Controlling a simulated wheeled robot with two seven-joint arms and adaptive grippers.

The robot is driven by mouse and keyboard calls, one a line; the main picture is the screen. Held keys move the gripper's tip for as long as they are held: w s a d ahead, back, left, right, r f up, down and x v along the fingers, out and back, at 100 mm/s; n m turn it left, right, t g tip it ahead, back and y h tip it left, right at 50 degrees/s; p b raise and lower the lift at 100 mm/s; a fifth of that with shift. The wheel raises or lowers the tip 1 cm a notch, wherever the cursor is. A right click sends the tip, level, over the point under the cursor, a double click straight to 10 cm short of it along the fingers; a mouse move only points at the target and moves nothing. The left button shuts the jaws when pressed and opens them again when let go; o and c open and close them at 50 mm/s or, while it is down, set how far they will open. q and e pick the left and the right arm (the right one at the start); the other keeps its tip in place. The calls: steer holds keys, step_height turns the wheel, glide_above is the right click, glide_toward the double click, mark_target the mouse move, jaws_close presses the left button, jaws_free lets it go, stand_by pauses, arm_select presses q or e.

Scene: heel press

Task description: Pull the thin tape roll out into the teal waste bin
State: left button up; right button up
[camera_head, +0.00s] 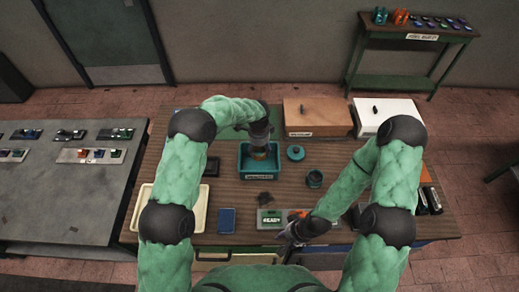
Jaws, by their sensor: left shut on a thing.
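The teal waste bin (243,170) stands on the wooden table at its middle, with a white label on its front. My left gripper (260,148) points down over the bin. It is shut on a small amber-brown thing, which looks like the thin tape roll (260,155), at or just inside the bin's opening; the exact height is hard to tell.
A teal round lidded thing (295,153) and a dark teal cup (314,179) stand right of the bin. A cream tray (199,215) and a blue book-like thing (227,220) lie at left. An orange-brown box (318,117) and a white box (385,112) stand behind.

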mark_target(285, 243)
arm_select(q)
steer(key=shift+f+b, duration=0.6)
steer(key=shift+f, duration=0.15)
arm_select(e)
steer(key=shift+f, duration=0.6)
steer(key=shift+f, duration=0.1)
arm_select(q)
steer(key=shift+f+b, duration=0.4)
steer(key=shift+f, duration=0.2)
arm_select(e)
steer(key=shift+s+f, duration=0.15)
steer(key=shift+f, duration=0.2)
arm_select(q)
steer(key=shift+f, duration=0.1)
arm_select(e)
steer(key=shift+a+f, duration=0.1)
arm_select(q)
steer(key=shift+a+f+b, duration=0.1)
steer(key=shift+f+b, duration=0.65)
steer(key=shift+f, duration=0.1)
arm_select(e)
steer(key=shift+s+f, duration=0.1)
steer(key=shift+f, duration=0.55)
arm_select(q)
steer(key=shift+f+b, duration=0.5)
steer(key=shift+f, duration=0.15)
arm_select(e)
steer(key=shift+o, duration=0.6)
steer(key=shift+f, duration=0.5)
